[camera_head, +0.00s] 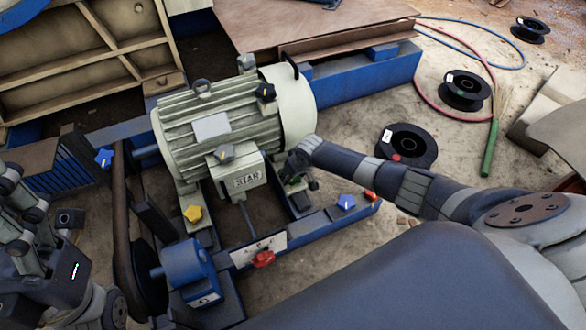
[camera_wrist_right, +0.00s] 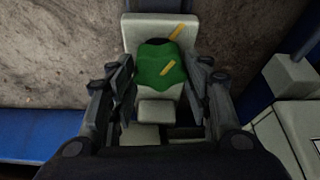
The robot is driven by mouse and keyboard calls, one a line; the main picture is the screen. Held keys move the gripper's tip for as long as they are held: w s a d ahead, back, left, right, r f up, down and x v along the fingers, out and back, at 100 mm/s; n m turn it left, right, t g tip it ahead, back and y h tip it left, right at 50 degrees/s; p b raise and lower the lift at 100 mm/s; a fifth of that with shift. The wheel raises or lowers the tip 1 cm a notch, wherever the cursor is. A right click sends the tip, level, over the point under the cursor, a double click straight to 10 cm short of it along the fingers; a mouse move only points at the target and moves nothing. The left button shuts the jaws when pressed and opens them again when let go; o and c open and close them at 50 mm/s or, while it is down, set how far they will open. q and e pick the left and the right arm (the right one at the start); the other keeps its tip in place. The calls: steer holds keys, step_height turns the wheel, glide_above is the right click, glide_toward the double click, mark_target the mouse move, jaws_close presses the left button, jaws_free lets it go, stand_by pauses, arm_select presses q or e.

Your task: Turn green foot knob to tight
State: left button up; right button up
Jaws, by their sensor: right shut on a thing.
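The green foot knob (camera_wrist_right: 157,70) sits on a pale grey foot block (camera_wrist_right: 137,28) in the right wrist view. A yellow bar on the knob slants up to the right. A second yellow mark (camera_wrist_right: 177,32) on the block beyond it slants much the same way. My right gripper (camera_wrist_right: 160,82) is around the knob, one finger on each side, shut on it. In the head view my right gripper (camera_head: 300,172) is low beside the motor (camera_head: 215,125) and hides the knob. My left gripper (camera_head: 22,212) is at the left edge, partly cut off, away from the knob.
A red switch (camera_head: 263,259) is on the front panel. A belt wheel (camera_head: 125,235) stands left. Cable reels (camera_head: 407,145) lie on the floor at right.

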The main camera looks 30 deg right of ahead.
steer(key=o, duration=1.1)
steer(key=shift+c, duration=0.2)
steer(key=shift+r, duration=0.1)
steer(key=v, duration=1.1)
steer(key=shift+s+r, duration=0.15)
steer(key=shift+r, duration=0.25)
